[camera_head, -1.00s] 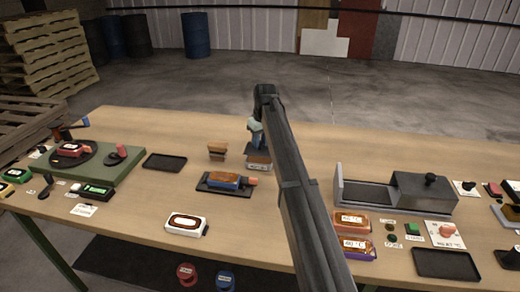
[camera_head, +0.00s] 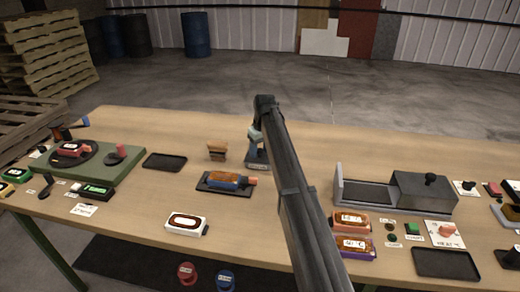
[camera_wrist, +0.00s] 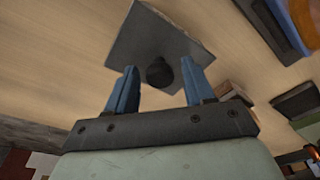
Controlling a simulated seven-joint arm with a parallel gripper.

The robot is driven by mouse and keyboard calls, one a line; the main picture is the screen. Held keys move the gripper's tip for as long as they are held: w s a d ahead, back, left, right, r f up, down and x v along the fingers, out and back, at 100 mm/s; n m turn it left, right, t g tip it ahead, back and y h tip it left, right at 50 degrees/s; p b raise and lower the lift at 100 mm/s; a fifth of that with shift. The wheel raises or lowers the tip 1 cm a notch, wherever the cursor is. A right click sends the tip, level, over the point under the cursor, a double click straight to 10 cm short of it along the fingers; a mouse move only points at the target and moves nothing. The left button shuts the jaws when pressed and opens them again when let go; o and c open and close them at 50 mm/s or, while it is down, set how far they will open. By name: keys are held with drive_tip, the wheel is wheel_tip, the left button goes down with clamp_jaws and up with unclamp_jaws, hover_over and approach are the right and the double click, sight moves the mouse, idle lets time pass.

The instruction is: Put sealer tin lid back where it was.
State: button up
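The sealer tin lid, a grey square plate (camera_wrist: 185,42) with a round black knob (camera_wrist: 160,72), lies just beyond my fingers in the wrist view. My gripper (camera_wrist: 160,64) has its two blue fingers apart, one on each side of the knob, with gaps showing. In the head view my gripper (camera_head: 256,146) points down at the middle back of the table. A small grey-topped box shape (camera_head: 258,161) with a pale label on its front is right below it, apparently the tin with the lid over it. My arm hides part of it, so the exact seating cannot be told.
A brown block (camera_head: 217,151) stands close left of my gripper. A dark tray (camera_head: 207,187) with a blue and orange item lies in front. A grey box with a black knob (camera_head: 424,190) stands to the right. The table behind my gripper is clear.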

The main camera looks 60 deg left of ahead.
sight(263, 159)
drive_tip(key=r, duration=0.4)
drive_tip(key=d+r, duration=0.1)
drive_tip(key=r, duration=0.7)
drive_tip(key=shift+d+r, duration=0.1)
drive_tip(key=shift+d, duration=0.3)
